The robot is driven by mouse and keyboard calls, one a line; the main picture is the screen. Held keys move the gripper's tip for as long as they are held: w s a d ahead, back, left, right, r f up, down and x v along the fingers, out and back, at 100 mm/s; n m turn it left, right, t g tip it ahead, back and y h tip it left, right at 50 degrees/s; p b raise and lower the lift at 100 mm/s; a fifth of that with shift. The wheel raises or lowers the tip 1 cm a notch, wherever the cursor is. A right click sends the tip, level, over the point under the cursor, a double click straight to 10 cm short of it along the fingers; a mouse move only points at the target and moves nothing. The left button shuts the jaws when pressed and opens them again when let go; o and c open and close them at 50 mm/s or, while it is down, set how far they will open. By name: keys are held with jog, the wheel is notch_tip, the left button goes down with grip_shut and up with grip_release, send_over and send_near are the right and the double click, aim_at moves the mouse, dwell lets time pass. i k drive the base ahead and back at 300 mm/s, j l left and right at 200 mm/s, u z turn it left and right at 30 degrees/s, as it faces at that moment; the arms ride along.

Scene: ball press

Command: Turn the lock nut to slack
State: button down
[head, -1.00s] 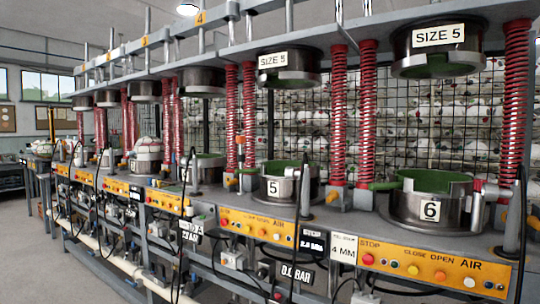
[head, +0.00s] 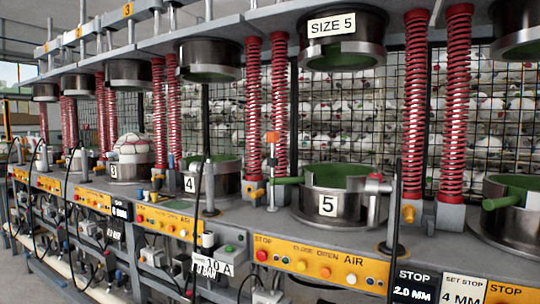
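My gripper is not in view. I cannot pick out the lock nut for certain. A thin upright rod with an orange top (head: 272,138) stands between the number 4 and number 5 presses, in front of the red springs. The number 5 lower mould (head: 328,206) is an open steel cup with a green lining and a green handle at its left. Its upper mould (head: 342,42), labelled SIZE 5, hangs raised above it. A black sign (head: 411,286) reads STOP 2.0 MM. A white sign (head: 462,289) beside it reads SET STOP 4 MM.
A yellow panel (head: 318,263) with STOP, CLOSE, OPEN and AIR buttons runs below press 5. Red springs (head: 414,105) flank the presses. A black upright hose (head: 392,210) rises in front of the bench. A white ball (head: 132,145) sits at press 3.

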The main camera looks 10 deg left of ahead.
aim_at(272, 162)
jog(key=i+j, duration=0.1)
jog(key=j, duration=0.3)
jog(key=i+j, duration=0.15)
jog(key=j, duration=0.25)
jog(key=i+j, duration=0.1)
jog(key=j, duration=0.25)
jog(key=i+j, duration=0.15)
jog(key=j, duration=0.25)
jog(key=i+j+z, duration=0.1)
jog(key=j, duration=0.3)
